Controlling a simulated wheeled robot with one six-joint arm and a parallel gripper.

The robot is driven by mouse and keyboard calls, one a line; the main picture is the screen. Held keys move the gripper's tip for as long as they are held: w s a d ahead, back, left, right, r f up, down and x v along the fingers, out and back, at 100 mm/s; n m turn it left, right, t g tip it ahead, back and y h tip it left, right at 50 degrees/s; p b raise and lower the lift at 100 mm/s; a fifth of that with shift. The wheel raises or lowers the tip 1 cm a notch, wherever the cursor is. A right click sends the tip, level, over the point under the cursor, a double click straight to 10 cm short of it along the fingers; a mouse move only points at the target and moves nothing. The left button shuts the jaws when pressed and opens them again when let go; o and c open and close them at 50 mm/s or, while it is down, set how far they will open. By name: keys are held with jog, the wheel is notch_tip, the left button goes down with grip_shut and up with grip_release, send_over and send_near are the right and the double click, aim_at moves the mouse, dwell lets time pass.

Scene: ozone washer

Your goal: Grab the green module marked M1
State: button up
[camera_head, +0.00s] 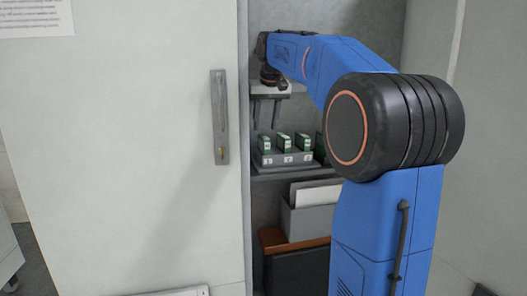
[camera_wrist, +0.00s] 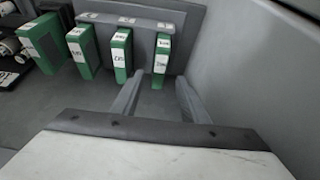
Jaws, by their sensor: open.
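Several green modules stand upright in a row in a grey rack (camera_head: 271,161) on a cabinet shelf. In the head view I see a left module (camera_head: 265,143), a middle one (camera_head: 283,142) and one to its right (camera_head: 302,142); my arm partly hides the row's right end. The wrist view shows the row with white labels, too small to read surely, so I cannot tell which is M1. My gripper (camera_head: 266,120) is open and empty above the left module. In the wrist view its fingers (camera_wrist: 160,78) point toward the rightmost module (camera_wrist: 161,55), apart from it.
A cabinet door (camera_head: 130,150) with a handle (camera_head: 220,118) stands on the left. A grey bin (camera_head: 308,222) with white sheets is below the rack. The cabinet side wall (camera_wrist: 250,75) is close on the right in the wrist view. Dark cylindrical items (camera_wrist: 8,47) lie at the far left there.

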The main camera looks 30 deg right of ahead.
aim_at(264, 137)
jog(key=shift+x, duration=3.7)
jog(key=shift+f, duration=0.15)
grip_shut()
